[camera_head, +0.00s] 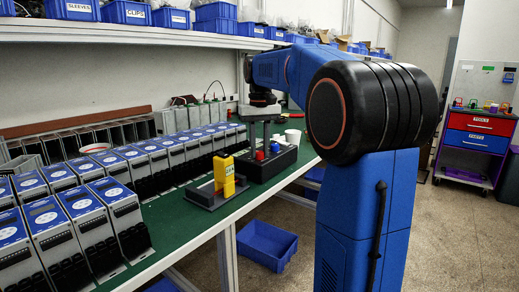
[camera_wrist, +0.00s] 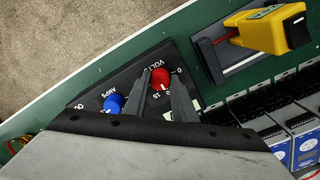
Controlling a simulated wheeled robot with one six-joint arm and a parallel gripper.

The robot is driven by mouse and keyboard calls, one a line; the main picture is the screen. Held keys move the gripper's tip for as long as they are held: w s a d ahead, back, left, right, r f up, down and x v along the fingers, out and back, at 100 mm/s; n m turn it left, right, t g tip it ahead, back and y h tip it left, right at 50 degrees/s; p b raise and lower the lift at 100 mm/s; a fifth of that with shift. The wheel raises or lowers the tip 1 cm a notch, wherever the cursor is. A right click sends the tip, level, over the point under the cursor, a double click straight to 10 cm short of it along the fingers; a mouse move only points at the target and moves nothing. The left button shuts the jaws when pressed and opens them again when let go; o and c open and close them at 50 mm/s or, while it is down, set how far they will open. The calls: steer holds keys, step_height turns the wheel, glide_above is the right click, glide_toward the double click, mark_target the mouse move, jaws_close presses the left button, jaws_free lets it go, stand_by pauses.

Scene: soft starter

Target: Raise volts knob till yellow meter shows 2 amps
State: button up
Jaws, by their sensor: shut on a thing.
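The black supply box (camera_head: 283,162) stands on the green bench, and its top also shows in the wrist view (camera_wrist: 122,78). Its red knob (camera_wrist: 160,77), marked VOLTS with a scale from 0 to 15, sits between the two fingers of my gripper (camera_wrist: 161,88), which is shut on it. The blue knob (camera_wrist: 114,103), marked AMPS, is beside it and free. The yellow meter (camera_head: 223,176) stands upright on a dark base just left of the box. It also shows in the wrist view (camera_wrist: 258,29); its reading is too small to tell.
Rows of grey-and-blue soft starters (camera_head: 84,217) fill the left of the bench (camera_head: 182,221). A white cup (camera_head: 293,137) is behind the supply box. Blue bins line the shelf (camera_head: 150,33) above. A blue crate (camera_head: 266,244) is on the floor.

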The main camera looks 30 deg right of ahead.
mark_target(259, 153)
steer(key=o, duration=1)
steer(key=shift+o, duration=0.2)
step_height(259, 153, up, 18)
steer(key=shift+f, duration=0.25)
steer(key=shift+a, duration=0.1)
steer(key=s+a+f+n+t, duration=0.2)
steer(key=s+a+f, duration=0.8)
steer(key=s+f, duration=0.35)
steer(key=s+a+f+t, duration=0.1)
steer(key=s+a+f, duration=0.1)
steer(key=s+f, duration=0.6)
steer(key=s+a+f+n+t, duration=0.1)
steer(key=s+a+f, duration=0.2)
steer(key=s+f, duration=0.6)
step_height(259, 153, down, 7)
steer(key=shift+a+r+t, duration=0.15)
steer(key=shift+a+t, duration=0.15)
steer(key=shift+t, duration=0.1)
